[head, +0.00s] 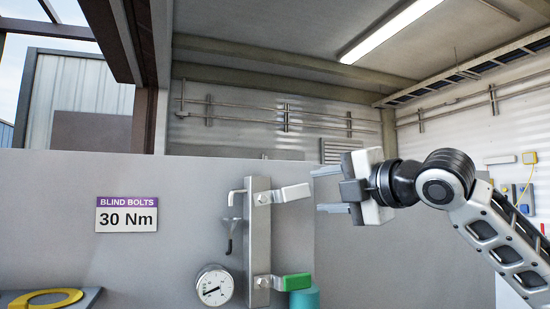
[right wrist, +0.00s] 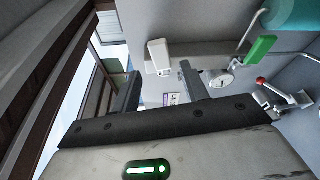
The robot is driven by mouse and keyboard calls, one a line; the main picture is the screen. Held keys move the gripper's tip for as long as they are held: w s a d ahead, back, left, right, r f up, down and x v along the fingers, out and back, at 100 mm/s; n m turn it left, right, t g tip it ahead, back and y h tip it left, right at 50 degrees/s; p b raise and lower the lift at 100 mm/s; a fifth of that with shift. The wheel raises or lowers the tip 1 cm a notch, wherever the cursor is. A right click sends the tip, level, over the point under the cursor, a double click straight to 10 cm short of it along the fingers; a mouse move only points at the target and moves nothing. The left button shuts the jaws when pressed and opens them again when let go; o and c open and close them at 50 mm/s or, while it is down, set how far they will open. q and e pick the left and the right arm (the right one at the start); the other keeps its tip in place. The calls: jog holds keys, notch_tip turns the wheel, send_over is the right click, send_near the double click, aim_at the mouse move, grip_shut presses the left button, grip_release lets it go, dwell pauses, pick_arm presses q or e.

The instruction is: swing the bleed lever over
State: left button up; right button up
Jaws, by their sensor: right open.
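On the upright valve plate (head: 258,235) two lever handles stick out to the right. The lower one is a green lever (head: 293,282). No label shows which is the bleed lever. My right gripper (head: 318,189) is open and empty, pointing left, just right of the upper lever's end. In the right wrist view the white lever (right wrist: 158,56) shows ahead between the fingertips, apparently untouched, and the green lever (right wrist: 260,47) lies to the right. My left gripper is not in view.
A pressure gauge (head: 214,286) sits left of the plate, a teal cylinder (head: 305,297) below the green lever. A "30 Nm" sign (head: 126,215) is on the grey panel; a yellow ring (head: 46,298) lies lower left. A red-knobbed handle (right wrist: 262,82) shows in the wrist view.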

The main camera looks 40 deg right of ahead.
aim_at(299, 192)
jog(key=w+p, duration=0.6)
jog(key=shift+w+f, duration=0.1)
jog(key=shift+f, duration=0.1)
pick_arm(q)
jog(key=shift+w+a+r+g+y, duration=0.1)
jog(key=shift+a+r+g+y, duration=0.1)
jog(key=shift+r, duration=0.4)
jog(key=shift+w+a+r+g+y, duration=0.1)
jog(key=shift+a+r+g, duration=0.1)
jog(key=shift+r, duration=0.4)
pick_arm(e)
jog(key=c, duration=0.8)
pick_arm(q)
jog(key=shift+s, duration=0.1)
